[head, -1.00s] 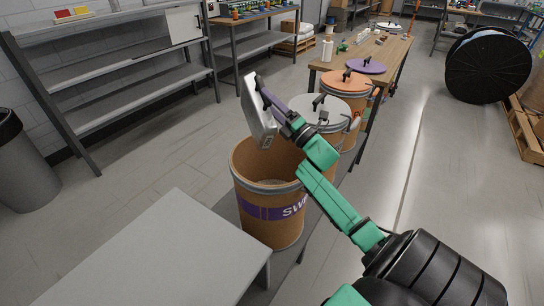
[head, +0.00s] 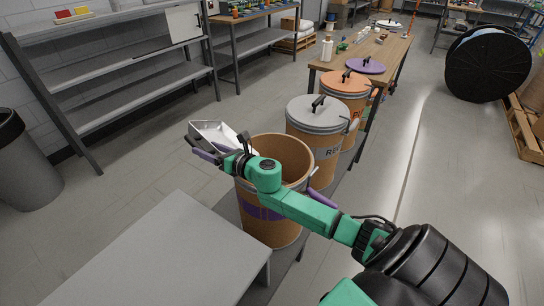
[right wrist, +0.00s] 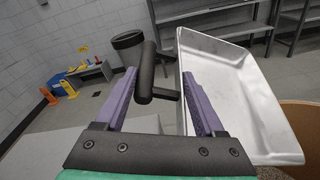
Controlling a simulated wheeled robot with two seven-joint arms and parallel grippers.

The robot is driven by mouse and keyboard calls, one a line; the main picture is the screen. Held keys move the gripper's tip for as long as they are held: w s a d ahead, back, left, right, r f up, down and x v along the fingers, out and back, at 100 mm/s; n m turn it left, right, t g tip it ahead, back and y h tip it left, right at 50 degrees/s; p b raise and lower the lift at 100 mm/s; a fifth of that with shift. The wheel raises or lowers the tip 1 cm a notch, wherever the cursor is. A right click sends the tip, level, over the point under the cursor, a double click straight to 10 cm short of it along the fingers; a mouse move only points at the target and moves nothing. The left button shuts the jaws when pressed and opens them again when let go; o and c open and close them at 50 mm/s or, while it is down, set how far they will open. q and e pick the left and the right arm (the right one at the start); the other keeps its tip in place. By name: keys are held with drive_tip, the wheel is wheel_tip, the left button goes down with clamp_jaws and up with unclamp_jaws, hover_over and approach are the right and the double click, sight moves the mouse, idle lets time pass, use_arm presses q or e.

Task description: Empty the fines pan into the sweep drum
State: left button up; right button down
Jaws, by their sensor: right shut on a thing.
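The fines pan is a shallow silver metal tray (head: 213,136) with a black handle (right wrist: 147,75). My right gripper (head: 222,156) is shut on that handle, its purple fingers on either side of it in the right wrist view (right wrist: 160,100). The pan is held in the air at the left of the sweep drum's rim, open side up and somewhat tilted. The part of its inside that shows in the right wrist view looks bare. The sweep drum (head: 262,228) is brown, open-topped, with a purple band; my right arm hides part of its opening and its label. My left gripper is out of view.
A grey-lidded drum (head: 317,115) and an orange-lidded drum (head: 346,84) stand behind the sweep drum. A grey table (head: 160,260) is in front at left. A purple lid (head: 366,65) lies on the wooden bench. The floor at left is open, with a grey bin (head: 20,165).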

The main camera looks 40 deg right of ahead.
drive_tip(key=w+a+f+n+g+h+p, duration=0.2)
drive_tip(key=a+f+n+g+p, duration=0.1)
drive_tip(key=a+f+p, duration=0.4)
drive_tip(key=shift+w+a+f+n, duration=0.3)
drive_tip(key=shift+a+f+n, duration=0.5)
drive_tip(key=shift+a, duration=0.2)
drive_tip(key=shift+f, duration=0.1)
